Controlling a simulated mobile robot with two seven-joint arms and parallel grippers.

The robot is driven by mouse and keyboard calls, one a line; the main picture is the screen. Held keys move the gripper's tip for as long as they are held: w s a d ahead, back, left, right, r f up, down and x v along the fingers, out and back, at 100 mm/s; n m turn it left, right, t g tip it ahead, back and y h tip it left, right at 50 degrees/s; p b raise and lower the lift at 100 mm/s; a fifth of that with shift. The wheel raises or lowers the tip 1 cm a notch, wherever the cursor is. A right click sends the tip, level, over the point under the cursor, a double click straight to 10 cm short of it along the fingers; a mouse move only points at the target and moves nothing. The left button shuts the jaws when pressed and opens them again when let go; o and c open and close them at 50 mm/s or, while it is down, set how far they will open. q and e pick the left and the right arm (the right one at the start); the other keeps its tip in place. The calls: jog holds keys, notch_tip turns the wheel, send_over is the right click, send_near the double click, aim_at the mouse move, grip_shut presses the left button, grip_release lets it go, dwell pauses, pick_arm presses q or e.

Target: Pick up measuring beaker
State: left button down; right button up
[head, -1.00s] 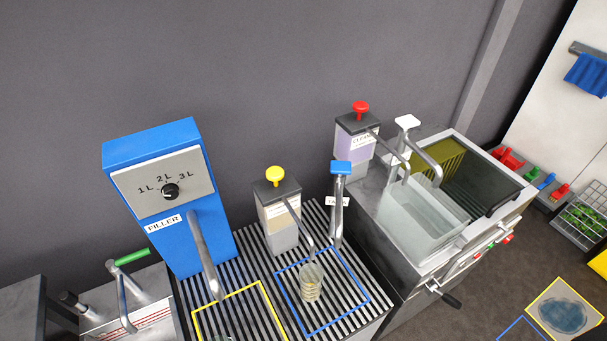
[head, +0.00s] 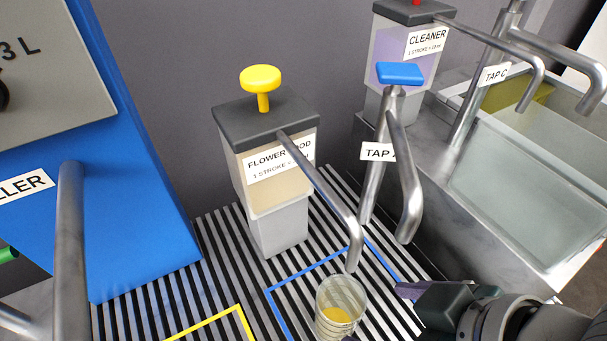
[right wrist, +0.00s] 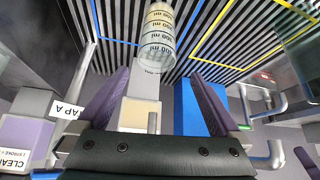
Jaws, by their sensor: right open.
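The measuring beaker (head: 342,300) is a small clear cup with a little yellow in its lower part. It stands upright on the slatted grate, inside the blue outline, just below the tip of the flower food spout. In the right wrist view the beaker (right wrist: 160,32) shows its ml marks, ahead of my fingers and roughly centred between them. My right gripper (head: 402,290) comes in from the right, close beside the beaker. In the right wrist view it is open, with two purple-grey fingers apart and nothing between them. My left gripper is out of view.
The flower food dispenser (head: 280,215) with a yellow knob stands behind the beaker. The tap with a blue top (head: 400,75) is behind and right. The blue filler (head: 130,190) is at left. A sink basin (head: 530,190) and the cleaner dispenser (head: 400,55) are at right.

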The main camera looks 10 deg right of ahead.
jog(key=b, duration=0.2)
send_near(324, 298)
jog(key=b+x, duration=0.2)
jog(key=x, duration=0.2)
jog(key=shift+f+b, duration=0.25)
jog(key=shift+b, duration=0.15)
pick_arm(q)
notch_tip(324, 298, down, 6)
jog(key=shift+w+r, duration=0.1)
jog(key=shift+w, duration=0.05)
pick_arm(e)
jog(key=shift+c, duration=0.4)
jog(key=c, duration=1.5)
